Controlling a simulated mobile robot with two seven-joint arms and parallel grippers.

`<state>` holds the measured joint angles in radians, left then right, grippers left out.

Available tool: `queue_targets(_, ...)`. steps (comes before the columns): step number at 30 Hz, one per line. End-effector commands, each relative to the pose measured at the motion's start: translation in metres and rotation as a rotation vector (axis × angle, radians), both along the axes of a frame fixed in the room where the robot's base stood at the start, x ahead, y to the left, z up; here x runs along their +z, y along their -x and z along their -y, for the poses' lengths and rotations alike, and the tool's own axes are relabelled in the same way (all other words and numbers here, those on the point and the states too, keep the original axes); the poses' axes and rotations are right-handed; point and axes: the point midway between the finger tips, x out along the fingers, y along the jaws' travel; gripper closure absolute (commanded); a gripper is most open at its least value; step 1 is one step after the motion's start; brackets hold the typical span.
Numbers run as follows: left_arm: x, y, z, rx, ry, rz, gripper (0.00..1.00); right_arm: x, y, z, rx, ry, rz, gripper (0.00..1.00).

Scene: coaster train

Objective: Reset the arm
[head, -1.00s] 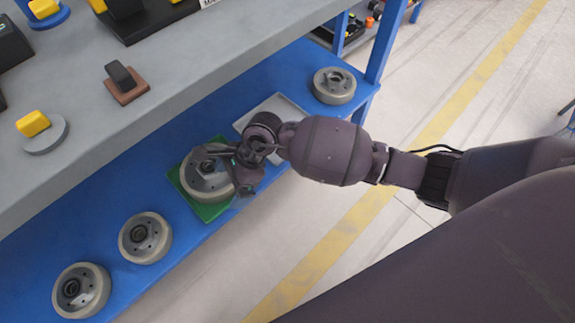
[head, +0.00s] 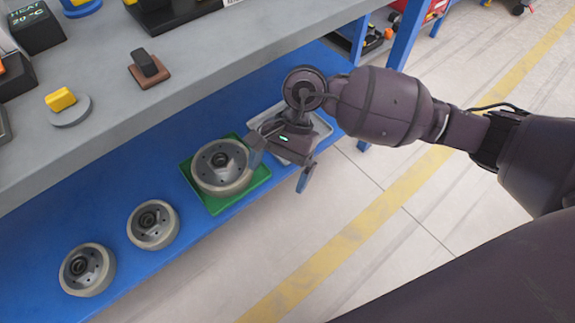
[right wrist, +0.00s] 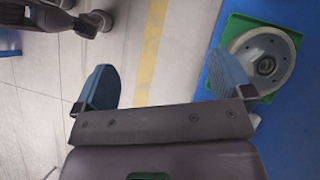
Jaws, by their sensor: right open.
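My right gripper (head: 278,170) is open and empty in the head view, beside the green tray at the right end of the blue shelf. Its two blue-grey fingers are spread wide in the right wrist view (right wrist: 165,85), with floor between them. A grey wheel (head: 222,166) lies on the green tray (head: 262,175). My left gripper is in neither view.
Two more wheels (head: 152,224) (head: 87,269) lie on the blue shelf (head: 120,270) to the left. A light grey tray (head: 322,125) is partly hidden behind my gripper. The grey upper shelf (head: 110,120) holds knobs and boxes. Floor to the right is open.

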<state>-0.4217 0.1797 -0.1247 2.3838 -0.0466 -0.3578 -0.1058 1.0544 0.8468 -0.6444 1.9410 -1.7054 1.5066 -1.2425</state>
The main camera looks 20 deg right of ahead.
Motion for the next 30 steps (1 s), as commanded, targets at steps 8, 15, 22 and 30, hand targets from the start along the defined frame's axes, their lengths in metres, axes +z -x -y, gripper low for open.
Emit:
queue_targets(8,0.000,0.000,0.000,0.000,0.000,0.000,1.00,0.016,0.008,0.011,0.101,0.001,0.000,0.02)
queue_targets(15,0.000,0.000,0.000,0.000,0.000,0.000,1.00,0.018,0.009,0.012,0.111,0.000,0.000,0.02)
queue_targets(22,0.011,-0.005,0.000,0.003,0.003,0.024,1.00,0.028,0.024,-0.002,0.031,-0.085,-0.062,0.02)
queue_targets(30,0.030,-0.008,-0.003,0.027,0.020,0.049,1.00,0.083,0.068,-0.049,-0.348,-0.429,-0.404,0.02)
